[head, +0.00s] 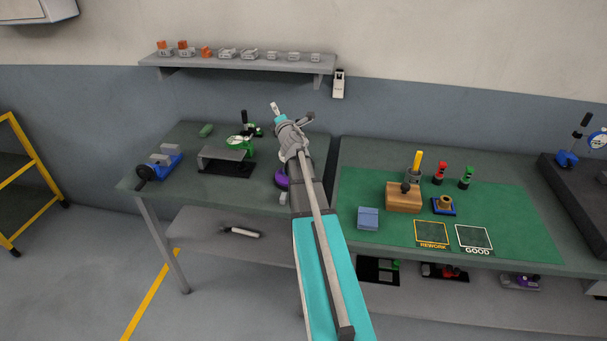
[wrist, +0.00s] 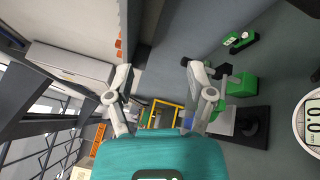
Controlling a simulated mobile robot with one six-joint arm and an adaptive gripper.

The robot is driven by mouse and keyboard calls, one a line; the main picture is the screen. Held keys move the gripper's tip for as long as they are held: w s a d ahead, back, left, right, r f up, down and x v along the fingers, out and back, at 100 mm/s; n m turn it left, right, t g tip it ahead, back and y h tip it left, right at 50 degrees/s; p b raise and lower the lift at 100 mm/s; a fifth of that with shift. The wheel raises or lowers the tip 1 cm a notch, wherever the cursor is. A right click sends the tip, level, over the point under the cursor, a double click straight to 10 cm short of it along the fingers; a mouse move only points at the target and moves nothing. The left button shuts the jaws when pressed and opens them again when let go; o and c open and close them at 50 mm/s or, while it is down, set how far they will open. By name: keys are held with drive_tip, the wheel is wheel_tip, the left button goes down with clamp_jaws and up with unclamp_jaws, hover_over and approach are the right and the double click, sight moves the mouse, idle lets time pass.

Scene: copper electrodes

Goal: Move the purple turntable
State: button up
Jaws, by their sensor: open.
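The purple turntable (head: 281,178) is on the left workbench, near its right end. My arm crosses in front of it in the head view, so only its left part shows. I cannot make it out in the wrist view. My gripper (head: 293,110) is above and beyond the turntable, over the back right of that bench. In the wrist view my gripper (wrist: 158,68) has its two fingers wide apart with nothing between them.
A blue vise (head: 165,164) and a green-and-grey fixture (head: 228,155) stand on the left bench. A wall shelf (head: 240,64) hangs behind. The right bench has a green mat (head: 380,235) with a wooden block (head: 403,199). A gap separates the benches.

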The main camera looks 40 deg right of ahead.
drive_tip(key=s+d+f+n+g+y+b, duration=0.3)
drive_tip(key=s+d+f+n+y, duration=0.4)
drive_tip(key=n, duration=0.6)
drive_tip(key=s+d+f+n+g+y+b, duration=0.3)
drive_tip(key=s+d+f+n+g+y, duration=0.2)
drive_tip(key=n, duration=0.8)
drive_tip(key=s+d+f+y, duration=0.2)
drive_tip(key=s+f+y, duration=0.2)
drive_tip(key=s, duration=0.1)
drive_tip(key=shift+s+n+g+b, duration=0.15)
drive_tip(key=shift+n+g+b, duration=0.15)
drive_tip(key=shift+b, duration=0.05)
drive_tip(key=shift+f, duration=0.2)
drive_tip(key=b+x, duration=0.5)
drive_tip(key=x, duration=0.8)
drive_tip(key=shift+w+a, duration=0.2)
drive_tip(key=shift+w, duration=0.15)
